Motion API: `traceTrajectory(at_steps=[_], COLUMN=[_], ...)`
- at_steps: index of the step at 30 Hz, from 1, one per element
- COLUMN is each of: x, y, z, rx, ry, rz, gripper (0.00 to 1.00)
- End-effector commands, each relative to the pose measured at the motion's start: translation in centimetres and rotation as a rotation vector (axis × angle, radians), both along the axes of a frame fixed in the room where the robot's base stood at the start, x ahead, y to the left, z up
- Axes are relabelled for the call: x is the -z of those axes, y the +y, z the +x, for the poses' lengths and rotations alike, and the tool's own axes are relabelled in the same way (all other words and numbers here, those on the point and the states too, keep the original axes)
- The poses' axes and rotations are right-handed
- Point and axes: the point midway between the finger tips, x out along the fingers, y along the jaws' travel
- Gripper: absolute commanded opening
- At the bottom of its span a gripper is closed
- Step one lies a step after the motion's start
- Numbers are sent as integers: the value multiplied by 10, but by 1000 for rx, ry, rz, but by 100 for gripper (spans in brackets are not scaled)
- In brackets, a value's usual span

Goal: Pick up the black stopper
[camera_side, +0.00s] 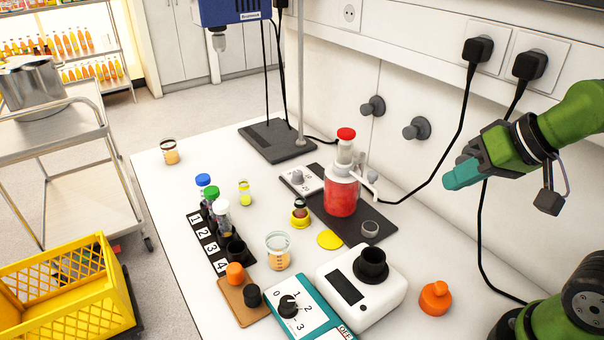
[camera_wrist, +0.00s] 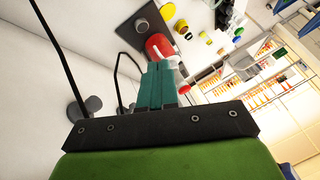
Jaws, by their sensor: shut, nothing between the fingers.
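The black stopper (camera_side: 253,296) stands on a small brown board at the front of the table in the side view, beside an orange stopper (camera_side: 236,274). I cannot pick it out surely in the wrist view. My gripper (camera_side: 449,184) is at the right in the side view, raised above the table and well away from the black stopper. Its teal fingers are together with nothing between them. In the wrist view my gripper (camera_wrist: 160,66) also shows its fingers closed, with a red-topped vessel beyond them.
A numbered rack (camera_side: 209,244) with capped vials stands left of the board. A teal dial box (camera_side: 302,312) and a white meter (camera_side: 387,294) stand to its right. A red flask (camera_side: 341,196) stands behind, and a beaker (camera_side: 278,258) stands nearer. Black cables hang along the wall.

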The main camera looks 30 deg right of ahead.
Motion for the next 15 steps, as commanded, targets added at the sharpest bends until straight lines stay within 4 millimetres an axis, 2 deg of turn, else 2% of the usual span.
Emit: traceTrajectory(at_steps=[12, 15], x=[0, 0], y=[0, 0], z=[0, 0], rx=[0, 0], ry=[0, 0], rz=[0, 0], gripper=[0, 15])
